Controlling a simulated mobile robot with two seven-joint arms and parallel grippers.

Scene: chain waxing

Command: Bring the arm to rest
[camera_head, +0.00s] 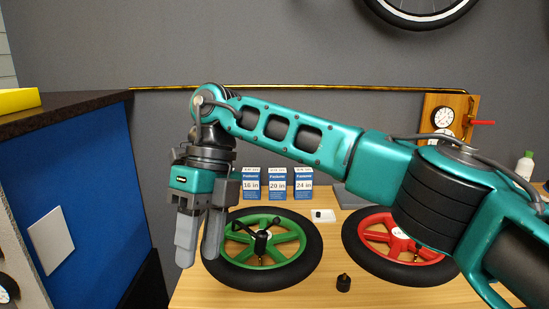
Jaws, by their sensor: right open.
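My right arm comes in from the right and reaches across the middle of the head view. Its gripper (199,254) points down at the left, with its two grey fingers apart and nothing between them. The fingers are in front of the left edge of a green wheel (233,251) with a black tyre, and I cannot tell how far above it they are. My left gripper is not in view.
A wooden table (310,290) holds the green wheel, a red wheel (378,233) partly hidden by my arm, a small black part (343,283) and several blue-white boxes (277,184). A blue cabinet (85,190) stands at left. A gauge board (438,110) is at back right.

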